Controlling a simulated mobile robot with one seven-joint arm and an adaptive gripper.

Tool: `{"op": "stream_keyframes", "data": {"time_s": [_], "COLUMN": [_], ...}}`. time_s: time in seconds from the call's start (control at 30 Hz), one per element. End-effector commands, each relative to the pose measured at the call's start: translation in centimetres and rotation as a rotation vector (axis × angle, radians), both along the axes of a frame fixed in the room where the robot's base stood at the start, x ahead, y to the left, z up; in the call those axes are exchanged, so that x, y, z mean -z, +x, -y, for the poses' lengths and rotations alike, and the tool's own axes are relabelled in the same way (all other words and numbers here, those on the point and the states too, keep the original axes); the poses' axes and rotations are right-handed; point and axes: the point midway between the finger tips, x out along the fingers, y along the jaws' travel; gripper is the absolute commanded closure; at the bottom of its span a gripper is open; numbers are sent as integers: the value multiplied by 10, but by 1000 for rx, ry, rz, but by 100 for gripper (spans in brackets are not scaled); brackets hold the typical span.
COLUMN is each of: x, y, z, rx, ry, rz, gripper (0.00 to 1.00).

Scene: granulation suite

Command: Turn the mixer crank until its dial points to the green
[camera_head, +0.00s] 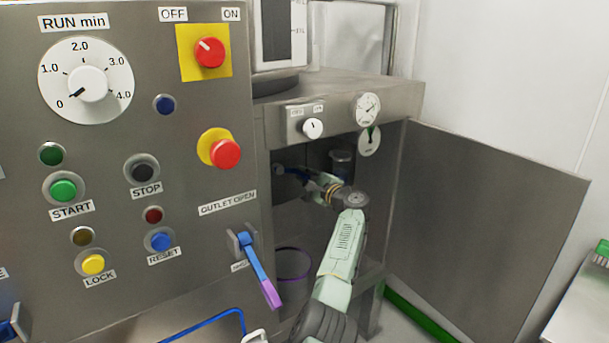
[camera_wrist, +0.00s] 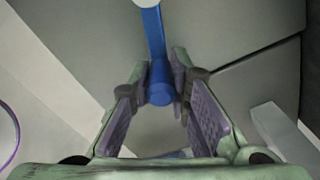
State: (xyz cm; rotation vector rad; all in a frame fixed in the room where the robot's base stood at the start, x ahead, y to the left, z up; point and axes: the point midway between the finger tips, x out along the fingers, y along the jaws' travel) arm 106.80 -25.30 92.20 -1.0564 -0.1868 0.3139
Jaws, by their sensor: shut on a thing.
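The mixer crank (camera_wrist: 154,38) shows in the wrist view as a blue arm running down from a pale hub to a round blue knob (camera_wrist: 160,88). My gripper (camera_wrist: 162,72) is closed around the knob, with one purple-padded finger on each side. In the head view my gripper (camera_head: 297,174) is inside the open bay under the counter, and the crank is mostly hidden there. A round white dial (camera_head: 369,141) with a green sector at its top hangs at the bay's upper right. Its dark needle is too small to read surely.
A control panel (camera_head: 130,215) with buttons and a blue-purple outlet lever (camera_head: 258,268) stands left of my arm. A second gauge (camera_head: 368,108) sits above the dial. An open grey door panel (camera_head: 480,220) bounds the right side. A purple-rimmed container (camera_head: 292,264) is below.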

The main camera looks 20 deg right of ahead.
Motion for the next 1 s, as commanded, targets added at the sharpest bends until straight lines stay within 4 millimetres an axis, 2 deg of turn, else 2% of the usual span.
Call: {"op": "stream_keyframes", "data": {"time_s": [0.37, 0.4, 0.7, 1.0], "x": [4, 4, 2, 1], "y": [0, 0, 0, -1], "z": [0, 0, 0, 0], "rx": [0, 0, 0, 0], "ry": [3, 3, 3, 2], "rz": [-7, -7, -3, -2], "gripper": [100, 81, 62, 62]}}
